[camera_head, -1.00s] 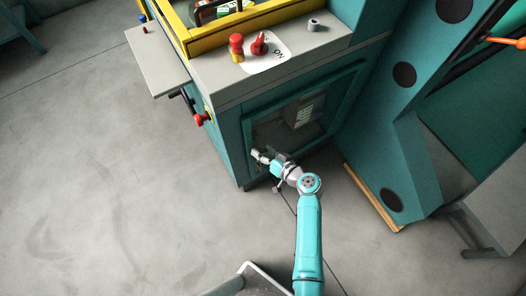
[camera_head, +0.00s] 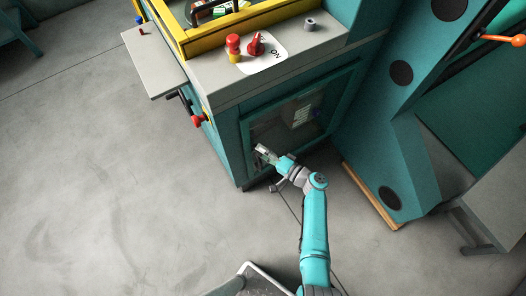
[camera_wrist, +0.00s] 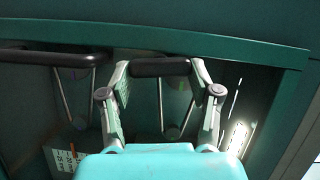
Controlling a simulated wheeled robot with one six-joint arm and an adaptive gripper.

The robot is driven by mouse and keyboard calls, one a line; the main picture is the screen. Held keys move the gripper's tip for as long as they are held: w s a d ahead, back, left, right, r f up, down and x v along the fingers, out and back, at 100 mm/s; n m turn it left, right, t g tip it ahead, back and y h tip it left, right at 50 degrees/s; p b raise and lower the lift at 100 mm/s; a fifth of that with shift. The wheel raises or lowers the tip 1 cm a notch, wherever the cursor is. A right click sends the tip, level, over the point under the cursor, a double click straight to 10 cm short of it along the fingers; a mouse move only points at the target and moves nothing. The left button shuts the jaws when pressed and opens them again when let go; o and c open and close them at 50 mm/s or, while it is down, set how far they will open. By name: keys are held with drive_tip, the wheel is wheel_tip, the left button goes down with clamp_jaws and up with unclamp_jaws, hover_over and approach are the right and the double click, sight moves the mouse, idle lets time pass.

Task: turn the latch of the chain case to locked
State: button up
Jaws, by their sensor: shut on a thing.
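My gripper (camera_head: 262,150) is low at the front of the teal cabinet (camera_head: 225,150), in front of its dark window panel (camera_head: 285,125). In the wrist view its two fingers (camera_wrist: 160,75) stand on either side of a short black bar, which looks like the latch handle (camera_wrist: 160,68). The fingers hold it at its ends, and it lies about level in that view. Its pivot and any locked or unlocked marking cannot be made out. In the head view the latch is too small and too covered by my gripper to tell.
A second black bar (camera_wrist: 45,57) lies left of my fingers in the wrist view. Above, the cabinet's grey ledge carries a red knob (camera_head: 256,43) at an ON label. A red-ended lever (camera_head: 198,119) juts from the left side. Open floor (camera_head: 110,190) lies left.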

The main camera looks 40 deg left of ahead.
drive_tip(key=shift+f+m+y, duration=0.1)
drive_tip(key=shift+m+y, duration=0.2)
drive_tip(key=shift+m, duration=0.4)
drive_tip(key=o, duration=1.1)
drive_tip(key=shift+o, duration=0.2)
drive_tip(key=shift+d, duration=0.1)
drive_tip(key=d, duration=1.2)
drive_tip(key=shift+f, duration=0.15)
